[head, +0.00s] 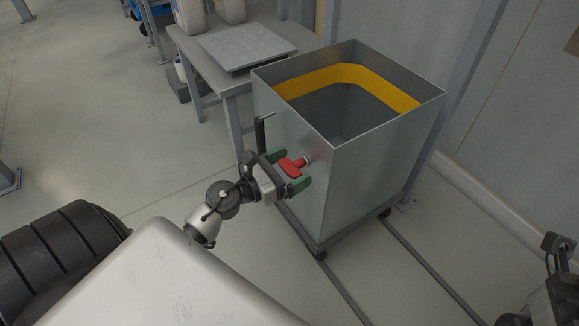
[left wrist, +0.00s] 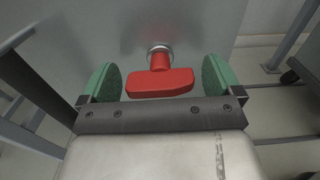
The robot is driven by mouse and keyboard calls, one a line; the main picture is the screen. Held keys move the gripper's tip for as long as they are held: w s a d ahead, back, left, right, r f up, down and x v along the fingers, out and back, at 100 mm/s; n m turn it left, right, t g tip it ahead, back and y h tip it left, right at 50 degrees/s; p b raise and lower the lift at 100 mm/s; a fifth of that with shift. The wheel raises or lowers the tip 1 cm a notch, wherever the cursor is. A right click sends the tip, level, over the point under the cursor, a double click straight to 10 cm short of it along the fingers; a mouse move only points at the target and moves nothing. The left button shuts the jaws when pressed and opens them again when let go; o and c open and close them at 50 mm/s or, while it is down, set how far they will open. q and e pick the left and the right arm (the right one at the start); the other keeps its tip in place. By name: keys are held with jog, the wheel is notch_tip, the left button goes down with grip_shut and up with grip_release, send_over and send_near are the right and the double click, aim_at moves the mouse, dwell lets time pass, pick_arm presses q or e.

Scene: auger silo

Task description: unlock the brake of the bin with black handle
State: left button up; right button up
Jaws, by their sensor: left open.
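The metal bin (head: 310,165) is a tall, open, square box on a wheeled frame, with a yellow band inside. A dark upright handle (head: 260,134) shows at its left side. A red T-shaped knob (head: 292,165) sticks out of the bin's near left wall on a silver collar. My left gripper (head: 288,171) is open at the knob. In the left wrist view the red knob (left wrist: 160,83) lies between the green finger pads, with a gap on each side. My right gripper (head: 556,290) is partly in view at the lower right edge; its fingers are not clear.
A grey table (head: 190,48) with a flat metal plate (head: 247,46) stands behind the bin, at its left. A post (head: 460,80) and a wall are close at the right. Floor rails (head: 425,265) run below the bin. The floor at left is open.

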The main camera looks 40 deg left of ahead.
pick_arm(q)
jog(key=shift+c, duration=0.2)
jog(key=c, duration=0.9)
